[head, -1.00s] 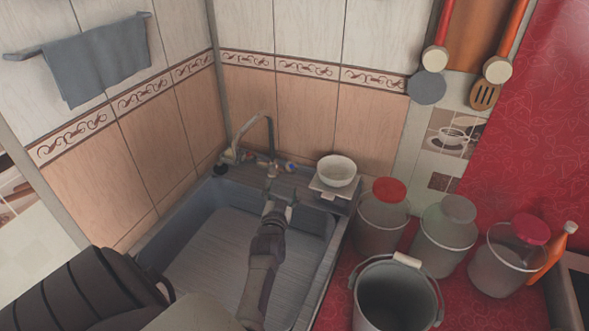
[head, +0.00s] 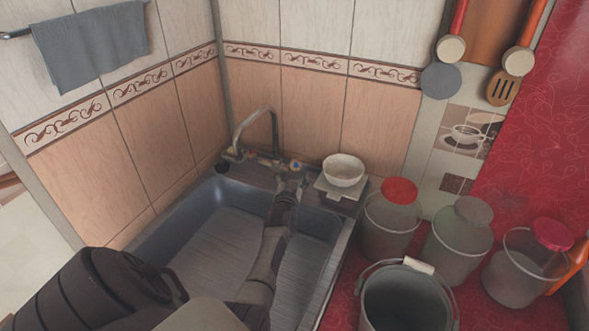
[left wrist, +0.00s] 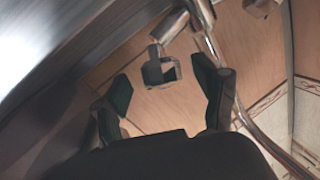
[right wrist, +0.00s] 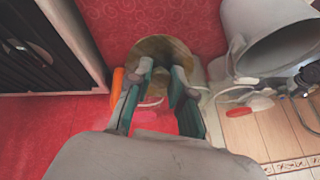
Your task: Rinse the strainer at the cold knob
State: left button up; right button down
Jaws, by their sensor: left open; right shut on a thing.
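The cold knob (head: 296,165), marked blue, is on the sink's back ledge, right of the curved faucet (head: 256,128). My left gripper (head: 291,181) reaches over the sink (head: 212,250) and is just in front of the knob. In the left wrist view the left gripper (left wrist: 167,85) is open, with a square-ended metal fitting (left wrist: 160,67) showing between and beyond its fingers; I cannot tell whether they touch. In the right wrist view my right gripper (right wrist: 160,80) is shut on what looks like the strainer (right wrist: 153,48), a round brownish disc partly hidden by the fingers.
A white bowl (head: 344,170) stands at the sink's back right corner. An orange bottle (head: 570,262) is at the far right. A grey towel (head: 92,43) hangs on the wall.

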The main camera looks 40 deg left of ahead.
aim_at(295, 173)
pick_arm(q)
jog(key=shift+w+a, duration=0.45)
jog(key=shift+w, duration=0.15)
pick_arm(e)
jog(key=shift+f, duration=0.15)
pick_arm(q)
jog(key=shift+w+a, duration=0.4)
jog(key=shift+w, duration=0.2)
jog(key=c, duration=1.2)
jog(key=shift+o, duration=0.2)
jog(key=shift+w+d+f+n+g+y+b, duration=0.1)
jog(key=shift+n+g+y+b, duration=0.5)
jog(key=shift+n+y+b, duration=0.4)
pick_arm(e)
jog(key=shift+f, duration=0.8)
pick_arm(q)
jog(key=shift+n+g+y+b, duration=0.5)
jog(key=shift+n+y+b, duration=0.2)
jog(key=shift+n+y, duration=0.25)
pick_arm(e)
jog(key=shift+f, duration=0.75)
